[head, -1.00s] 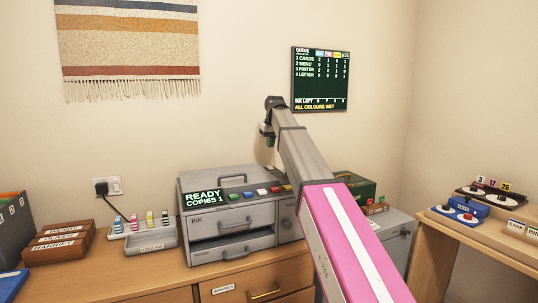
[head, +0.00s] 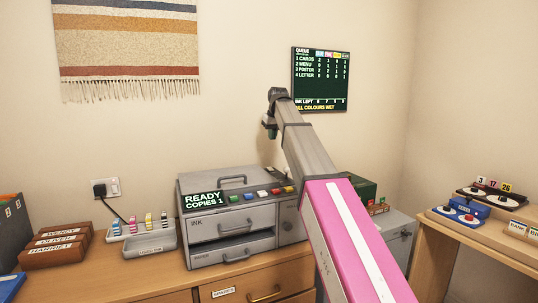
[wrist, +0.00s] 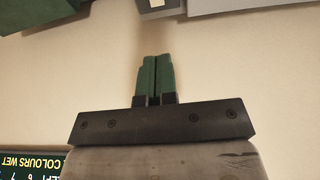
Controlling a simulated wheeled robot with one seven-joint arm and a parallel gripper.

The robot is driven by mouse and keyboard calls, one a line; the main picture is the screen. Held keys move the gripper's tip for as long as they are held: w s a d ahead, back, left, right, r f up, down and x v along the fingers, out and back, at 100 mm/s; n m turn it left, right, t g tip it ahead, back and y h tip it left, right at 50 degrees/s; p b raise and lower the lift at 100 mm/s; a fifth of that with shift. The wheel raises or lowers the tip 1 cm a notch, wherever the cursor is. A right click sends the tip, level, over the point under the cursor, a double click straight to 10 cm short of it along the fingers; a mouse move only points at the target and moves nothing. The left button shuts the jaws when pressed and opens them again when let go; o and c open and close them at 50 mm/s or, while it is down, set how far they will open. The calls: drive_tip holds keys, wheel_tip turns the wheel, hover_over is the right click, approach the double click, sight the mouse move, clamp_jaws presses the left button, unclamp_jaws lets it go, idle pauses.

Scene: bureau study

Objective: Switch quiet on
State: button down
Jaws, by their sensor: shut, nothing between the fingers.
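The grey printer (head: 235,218) stands on the wooden desk, with a display (head: 206,199) reading READY, COPIES 1. No label reading quiet can be made out. My gripper (head: 270,133) is raised in front of the wall, above and behind the printer's right part. In the wrist view its green fingers (wrist: 155,75) are together with nothing between them. The printer's right side is partly hidden by my arm.
An ink tray (head: 150,243) with several coloured cartridges and dark wooden name boxes (head: 62,246) stand left of the printer. A green box (head: 362,187) is right of my arm. The queue board (head: 320,79) hangs on the wall. A side table (head: 480,240) is at right.

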sight(270, 169)
drive_tip(key=shift+w+d+r, duration=0.1)
drive_tip(key=shift+w, duration=0.2)
drive_tip(key=x, duration=1.4)
drive_tip(key=shift+s, duration=0.2)
drive_tip(key=shift+w, duration=0.1)
drive_tip(key=shift+w+f+g, duration=0.25)
drive_tip(key=shift+f+g, duration=0.05)
drive_tip(key=shift+f, duration=0.1)
drive_tip(key=shift+s, duration=0.25)
